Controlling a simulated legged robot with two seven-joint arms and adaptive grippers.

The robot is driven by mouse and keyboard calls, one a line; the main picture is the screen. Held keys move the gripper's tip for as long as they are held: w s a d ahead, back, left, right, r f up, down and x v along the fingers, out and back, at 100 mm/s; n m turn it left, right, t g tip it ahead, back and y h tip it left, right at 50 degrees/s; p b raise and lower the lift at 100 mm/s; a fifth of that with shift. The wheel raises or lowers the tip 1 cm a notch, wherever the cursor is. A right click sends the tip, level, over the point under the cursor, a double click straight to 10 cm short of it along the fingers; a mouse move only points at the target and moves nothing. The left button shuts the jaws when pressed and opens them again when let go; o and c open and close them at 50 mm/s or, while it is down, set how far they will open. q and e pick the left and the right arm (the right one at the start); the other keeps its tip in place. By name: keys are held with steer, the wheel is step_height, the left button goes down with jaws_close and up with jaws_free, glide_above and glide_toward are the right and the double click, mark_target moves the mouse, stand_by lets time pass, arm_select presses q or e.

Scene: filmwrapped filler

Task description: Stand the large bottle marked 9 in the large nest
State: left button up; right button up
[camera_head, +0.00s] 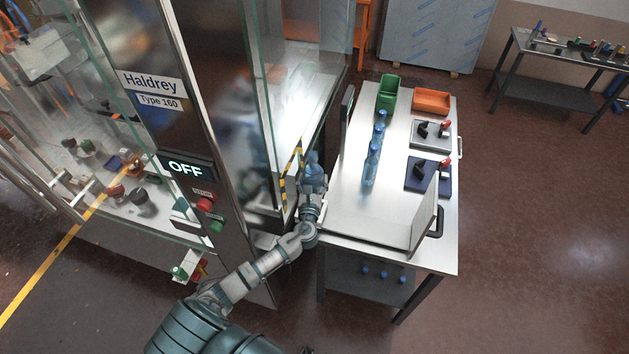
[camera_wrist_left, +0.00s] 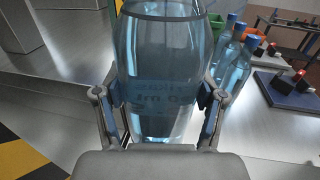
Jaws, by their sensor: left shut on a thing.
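My left gripper (camera_head: 313,188) is shut on a clear blue bottle (camera_head: 313,165) at the left end of the steel table, beside the yellow-black striped edge of the machine. In the left wrist view the bottle (camera_wrist_left: 162,60) stands upright between the two fingers (camera_wrist_left: 158,108). Faint print shows through it, reversed; I cannot read a 9. Other blue bottles stand in a row on the table, the nearest one (camera_head: 372,163) largest in view. I cannot make out the large nest. My right gripper is not in view.
The table (camera_head: 365,213) has a raised panel (camera_head: 423,215) at its near right. A green bin (camera_head: 387,92), an orange tray (camera_head: 431,101), and grey (camera_head: 447,143) and dark blue (camera_head: 441,180) pads with fixtures occupy its far and right side. The glass-sided machine's display (camera_head: 186,168) reads OFF.

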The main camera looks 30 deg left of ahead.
arm_select(q)
steer(key=f+b, duration=0.2)
steer(key=a+f+b, duration=0.1)
steer(key=f, duration=0.2)
steer(key=shift+a+b, duration=0.1)
steer(key=shift+b, duration=0.25)
steer(key=shift+d+f+b, duration=0.3)
steer(key=shift+d+f, duration=0.05)
steer(key=shift+d, duration=0.15)
steer(key=shift+a, duration=0.3)
steer(key=shift+a+f, duration=0.1)
steer(key=shift+a, duration=0.15)
steer(key=shift+s+d, duration=0.1)
steer(key=shift+d, duration=0.55)
steer(key=shift+a, duration=0.1)
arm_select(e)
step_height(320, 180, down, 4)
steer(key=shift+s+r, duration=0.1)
arm_select(q)
steer(key=shift+a, duration=0.1)
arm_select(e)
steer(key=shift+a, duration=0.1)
